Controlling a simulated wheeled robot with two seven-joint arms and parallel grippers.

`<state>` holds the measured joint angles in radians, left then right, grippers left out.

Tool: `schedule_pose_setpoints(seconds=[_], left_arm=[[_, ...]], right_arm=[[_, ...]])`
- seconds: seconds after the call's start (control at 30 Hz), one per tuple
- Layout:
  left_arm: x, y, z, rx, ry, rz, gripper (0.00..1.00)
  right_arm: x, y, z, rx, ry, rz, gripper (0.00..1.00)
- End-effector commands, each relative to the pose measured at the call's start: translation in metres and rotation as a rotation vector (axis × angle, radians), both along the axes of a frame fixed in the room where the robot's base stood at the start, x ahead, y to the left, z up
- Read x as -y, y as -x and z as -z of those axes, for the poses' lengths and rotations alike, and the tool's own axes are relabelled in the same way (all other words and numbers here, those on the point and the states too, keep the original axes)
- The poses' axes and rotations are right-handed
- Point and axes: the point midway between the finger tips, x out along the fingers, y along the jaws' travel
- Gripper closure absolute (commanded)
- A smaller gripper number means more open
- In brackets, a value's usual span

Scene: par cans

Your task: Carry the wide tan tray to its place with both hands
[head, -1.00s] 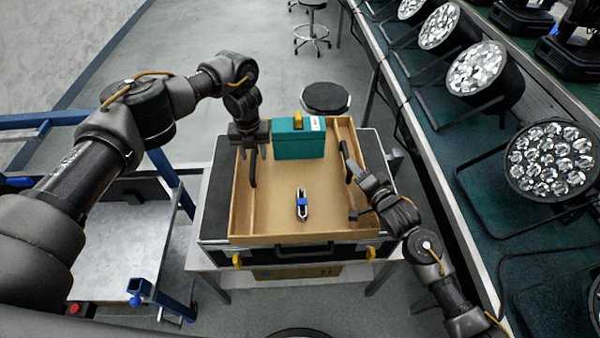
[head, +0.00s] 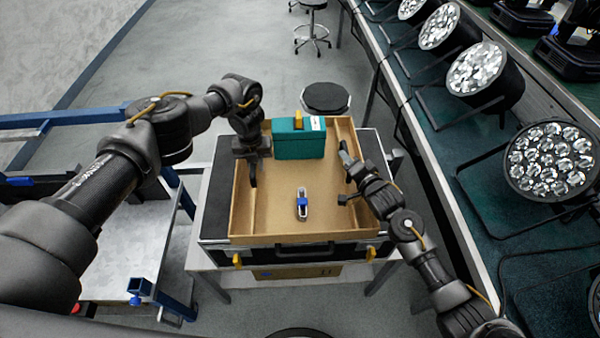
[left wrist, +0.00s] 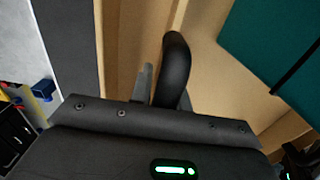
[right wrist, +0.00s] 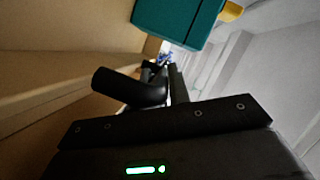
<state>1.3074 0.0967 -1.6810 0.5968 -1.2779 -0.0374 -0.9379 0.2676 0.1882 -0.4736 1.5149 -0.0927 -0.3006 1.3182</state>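The wide tan tray (head: 270,239) rests level on a black flight case (head: 219,175). A teal box (head: 298,146) and a small blue-and-silver item (head: 302,204) are inside it. My left gripper (head: 251,165) is open at the tray's left black handle (left wrist: 176,65). One grey finger shows beside that handle in the left wrist view, with a gap between them. My right gripper (head: 347,179) is open at the tray's right side, close to the right black handle (right wrist: 130,88). The far finger at each handle is partly hidden.
A long bench (head: 480,205) with several par lights (head: 550,160) runs along the right. A blue-framed cart (head: 130,240) stands at the left. A round black stool (head: 326,97) is behind the tray. Open grey floor lies beyond.

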Motion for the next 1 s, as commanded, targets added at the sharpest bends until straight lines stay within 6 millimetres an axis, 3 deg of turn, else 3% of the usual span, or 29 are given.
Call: schedule_pose_setpoints(seconds=[0.13,0.7,1.0], left_arm=[[0.000,0.000,0.000,0.000,0.000,0.000,1.00],[0.000,-0.001,-0.004,0.002,0.001,0.000,1.00],[0.000,-0.001,-0.024,0.003,0.001,0.000,1.00]], right_arm=[[0.000,0.000,0.000,0.000,0.000,0.000,1.00],[0.000,-0.001,-0.004,0.005,-0.002,0.000,1.00],[0.000,-0.001,-0.024,0.004,-0.001,0.001,1.00]])
